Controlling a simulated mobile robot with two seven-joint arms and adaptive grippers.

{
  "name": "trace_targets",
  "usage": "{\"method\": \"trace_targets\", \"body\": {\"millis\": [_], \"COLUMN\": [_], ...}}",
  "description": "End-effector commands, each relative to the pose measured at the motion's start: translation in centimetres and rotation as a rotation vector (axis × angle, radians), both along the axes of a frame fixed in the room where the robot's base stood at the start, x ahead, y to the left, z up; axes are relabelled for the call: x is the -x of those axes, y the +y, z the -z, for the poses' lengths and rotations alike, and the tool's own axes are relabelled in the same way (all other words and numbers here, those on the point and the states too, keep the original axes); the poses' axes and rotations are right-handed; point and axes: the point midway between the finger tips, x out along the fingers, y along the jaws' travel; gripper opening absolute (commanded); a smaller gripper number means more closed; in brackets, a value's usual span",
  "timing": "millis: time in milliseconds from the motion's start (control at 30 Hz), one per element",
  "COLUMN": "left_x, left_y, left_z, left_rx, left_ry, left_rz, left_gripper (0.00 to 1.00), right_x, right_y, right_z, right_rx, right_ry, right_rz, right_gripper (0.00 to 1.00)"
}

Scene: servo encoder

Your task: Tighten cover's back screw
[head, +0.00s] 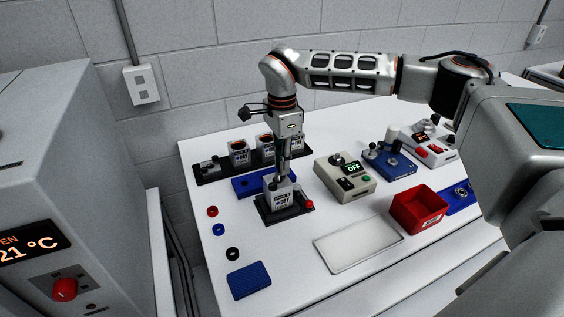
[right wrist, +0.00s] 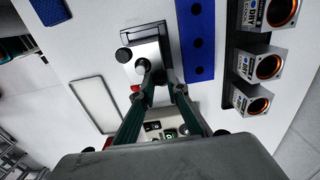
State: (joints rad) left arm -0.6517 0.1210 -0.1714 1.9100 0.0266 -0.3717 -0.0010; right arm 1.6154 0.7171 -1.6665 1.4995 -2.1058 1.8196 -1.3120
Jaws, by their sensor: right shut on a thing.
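The servo unit (head: 281,194), a grey box with a label, sits upright on a black fixture (head: 270,213) with a red knob. My right gripper (head: 284,165) points down onto its cover. In the right wrist view the gripper's fingers (right wrist: 158,80) straddle the cover's edge, shut on a small upright screw (right wrist: 143,66), the back one; the contact is partly hidden. A second, dark-topped screw (right wrist: 123,54) stands apart from the fingers on the cover's other side. My left gripper is not in view.
A blue holed block (head: 250,187) and a black rack of canisters (head: 212,167) stand behind. A tester reading OFF (head: 345,180), a red bin (head: 418,210) and a white tray (head: 358,242) lie to the right. Coloured rings and a blue pad (head: 248,280) lie at front left.

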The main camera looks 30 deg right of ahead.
Motion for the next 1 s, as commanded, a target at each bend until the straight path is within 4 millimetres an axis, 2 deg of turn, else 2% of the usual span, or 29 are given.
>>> {"method": "trace_targets", "body": {"millis": [367,400,467,833,1000], "left_x": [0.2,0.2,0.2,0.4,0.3], "left_y": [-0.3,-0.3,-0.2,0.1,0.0], "left_z": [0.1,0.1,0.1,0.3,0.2], "left_rx": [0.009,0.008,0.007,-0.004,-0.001], "left_ry": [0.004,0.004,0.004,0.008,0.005], "left_rz": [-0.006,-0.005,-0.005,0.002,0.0], "left_gripper": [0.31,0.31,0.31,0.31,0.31], "right_x": [-0.1,-0.1,-0.1,-0.1,-0.1], "right_y": [0.0,0.0,0.0,0.0,0.0], "right_z": [-0.1,-0.1,-0.1,-0.3,-2.2], "right_rx": [-0.001,-0.001,-0.001,0.0,-0.001], "right_ry": [-0.003,-0.003,-0.002,-0.001,-0.004], "right_rz": [0.003,0.003,0.003,0.003,0.002], "right_gripper": [0.0,0.2,0.32,0.32,0.32]}}
